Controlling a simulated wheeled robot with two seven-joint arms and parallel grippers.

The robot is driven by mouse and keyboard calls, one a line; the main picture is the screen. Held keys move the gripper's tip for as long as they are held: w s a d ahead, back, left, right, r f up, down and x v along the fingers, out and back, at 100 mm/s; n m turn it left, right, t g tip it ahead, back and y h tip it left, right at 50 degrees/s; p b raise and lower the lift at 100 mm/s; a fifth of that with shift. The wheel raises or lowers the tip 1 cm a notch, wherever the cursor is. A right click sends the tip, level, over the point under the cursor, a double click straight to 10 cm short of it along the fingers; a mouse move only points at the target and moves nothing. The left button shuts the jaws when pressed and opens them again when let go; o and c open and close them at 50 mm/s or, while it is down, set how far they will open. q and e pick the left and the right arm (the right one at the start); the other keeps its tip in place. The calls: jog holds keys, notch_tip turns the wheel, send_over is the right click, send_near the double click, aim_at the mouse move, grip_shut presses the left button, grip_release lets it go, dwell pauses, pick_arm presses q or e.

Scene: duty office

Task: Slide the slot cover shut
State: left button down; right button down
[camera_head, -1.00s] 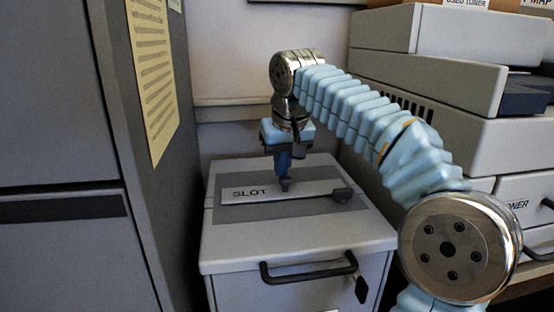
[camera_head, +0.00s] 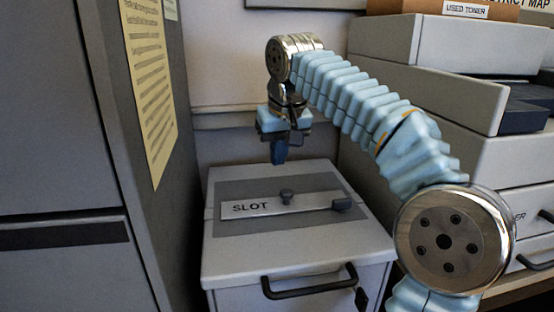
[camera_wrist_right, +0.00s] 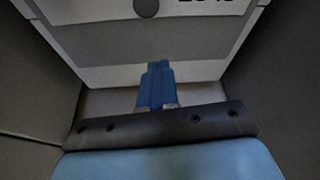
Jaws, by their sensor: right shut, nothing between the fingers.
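The slot cover (camera_head: 310,202) is a light strip marked "SLOT" on a darker grey panel on top of a grey cabinet (camera_head: 225,255). A small dark knob (camera_head: 286,196) stands near its middle, and a dark block (camera_head: 342,204) sits at its right end. I see no open slot. My right gripper (camera_head: 279,160) is shut and empty, pointing down near the cabinet top's back edge, behind the knob and apart from it. In the right wrist view its blue fingers (camera_wrist_right: 157,68) are together, and the knob (camera_wrist_right: 146,7) shows at the top edge. My left gripper is not in view.
A tall grey cabinet (camera_head: 50,160) stands close on the left. Stacked grey trays and drawers (camera_head: 445,90) stand on the right. A black handle (camera_head: 310,288) juts from the cabinet front. A wall is close behind the gripper.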

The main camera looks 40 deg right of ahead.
jog(key=p+v, duration=0.1)
jog(key=v, duration=0.5)
dwell(0.5)
